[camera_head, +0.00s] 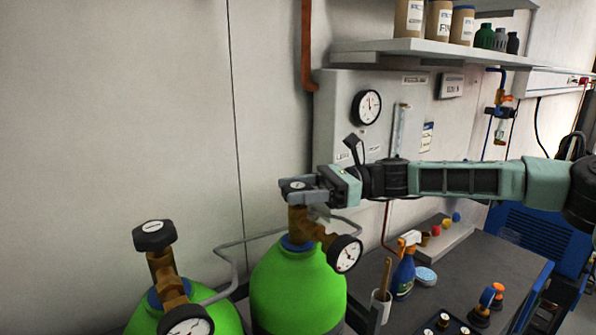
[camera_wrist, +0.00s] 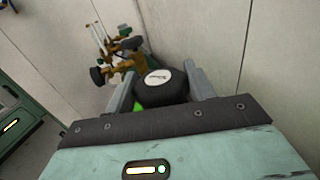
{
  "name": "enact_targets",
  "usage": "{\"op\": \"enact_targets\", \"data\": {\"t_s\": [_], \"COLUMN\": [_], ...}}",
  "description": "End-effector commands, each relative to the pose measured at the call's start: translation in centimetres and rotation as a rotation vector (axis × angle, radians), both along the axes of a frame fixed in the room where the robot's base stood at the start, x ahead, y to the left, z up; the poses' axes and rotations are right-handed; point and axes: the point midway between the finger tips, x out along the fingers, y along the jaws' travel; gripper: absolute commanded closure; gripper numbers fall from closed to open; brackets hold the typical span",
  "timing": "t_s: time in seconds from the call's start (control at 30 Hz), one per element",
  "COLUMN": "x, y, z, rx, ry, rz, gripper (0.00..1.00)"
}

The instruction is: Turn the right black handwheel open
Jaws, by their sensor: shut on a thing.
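Two green gas cylinders stand side by side in the head view. The right cylinder (camera_head: 297,290) has a brass valve, a pressure gauge (camera_head: 345,253) and the right black handwheel on top. My gripper (camera_head: 298,187) reaches in from the right and covers most of that handwheel. In the wrist view the right handwheel (camera_wrist: 164,88), black with a pale round label, sits between the two grey fingers, which are shut on its sides. The left black handwheel (camera_head: 153,235) is free on the left cylinder (camera_head: 205,300).
A wall panel with a round gauge (camera_head: 367,107) stands behind my arm, below a shelf (camera_head: 420,48) of bottles. A dark bench (camera_head: 480,275) at lower right holds a spray bottle (camera_head: 404,270) and a cup (camera_head: 381,305). A grey hose links the cylinders. The wall at left is bare.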

Motion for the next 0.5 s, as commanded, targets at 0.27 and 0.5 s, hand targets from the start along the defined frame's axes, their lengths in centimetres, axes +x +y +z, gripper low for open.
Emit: {"op": "enact_targets", "data": {"t_s": [0.27,0.5], "x": [0.16,0.1], "y": [0.11,0.07], "z": [0.31,0.14], "rx": [-0.002,0.0], "ry": [-0.003,-0.001], "rz": [0.198,0.303], "gripper": [0.69,0.69]}}
